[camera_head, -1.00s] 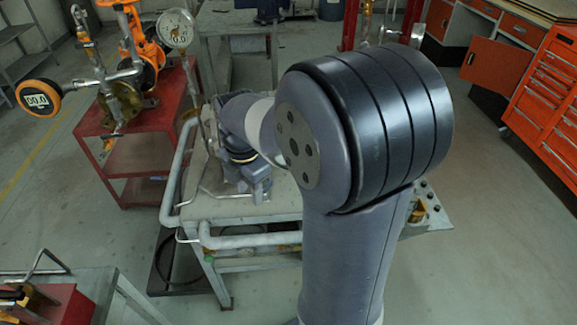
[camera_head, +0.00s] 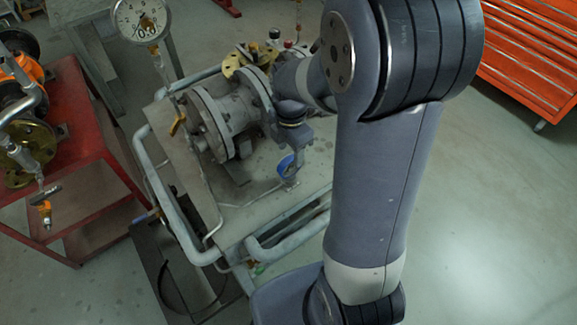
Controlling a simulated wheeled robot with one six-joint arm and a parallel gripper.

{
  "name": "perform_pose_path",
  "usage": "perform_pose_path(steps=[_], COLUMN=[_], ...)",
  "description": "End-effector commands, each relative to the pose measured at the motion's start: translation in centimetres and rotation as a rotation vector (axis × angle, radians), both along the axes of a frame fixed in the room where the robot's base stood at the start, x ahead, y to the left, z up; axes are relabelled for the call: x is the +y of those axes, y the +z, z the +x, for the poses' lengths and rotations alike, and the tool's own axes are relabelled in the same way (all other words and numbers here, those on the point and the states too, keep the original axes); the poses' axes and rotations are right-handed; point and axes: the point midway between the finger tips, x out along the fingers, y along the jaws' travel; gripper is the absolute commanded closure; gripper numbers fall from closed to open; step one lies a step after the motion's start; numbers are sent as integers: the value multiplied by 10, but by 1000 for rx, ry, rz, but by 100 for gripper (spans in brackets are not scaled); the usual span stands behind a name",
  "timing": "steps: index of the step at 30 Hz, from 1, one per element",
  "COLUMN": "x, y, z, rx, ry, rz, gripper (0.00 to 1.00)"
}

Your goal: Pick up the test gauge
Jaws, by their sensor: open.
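A small blue round object (camera_head: 287,166) sits on the grey bench top (camera_head: 245,188), just below the end of my arm. It may be the test gauge, but it is partly hidden and too small to be sure. My gripper (camera_head: 292,148) is small and dark at the end of my wrist, close above or beside the blue object. Its fingers are hard to make out; it is open, and I cannot tell whether it touches the object. A white-faced dial gauge (camera_head: 141,20) stands on a stem at the upper left, apart from my gripper.
A flanged grey valve body (camera_head: 228,118) stands on the bench, left of my wrist. Grey pipe rails (camera_head: 170,205) run around the bench's front and left. A red cart (camera_head: 90,150) with piping stands at left. Orange drawers (camera_head: 535,60) stand at upper right; floor at right is clear.

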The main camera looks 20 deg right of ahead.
Motion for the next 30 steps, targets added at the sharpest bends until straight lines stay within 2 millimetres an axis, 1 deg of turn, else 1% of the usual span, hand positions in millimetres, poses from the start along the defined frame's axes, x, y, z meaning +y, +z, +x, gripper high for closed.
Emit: perform_pose_path(steps=[1, 6, 9, 17, 20, 30], x=[1, 3, 3, 3, 3, 3], y=[-7, -31, -39, -42, -42, -41], z=[0, 2, 2, 2, 2, 2], rx=[5, 4, 3, 0, 0, 0], ry=[1, -1, 0, 0, 0, 0], rz=[-1, 0, 0, 0, 0, 0], gripper=[49, 49, 49, 49, 56, 83])
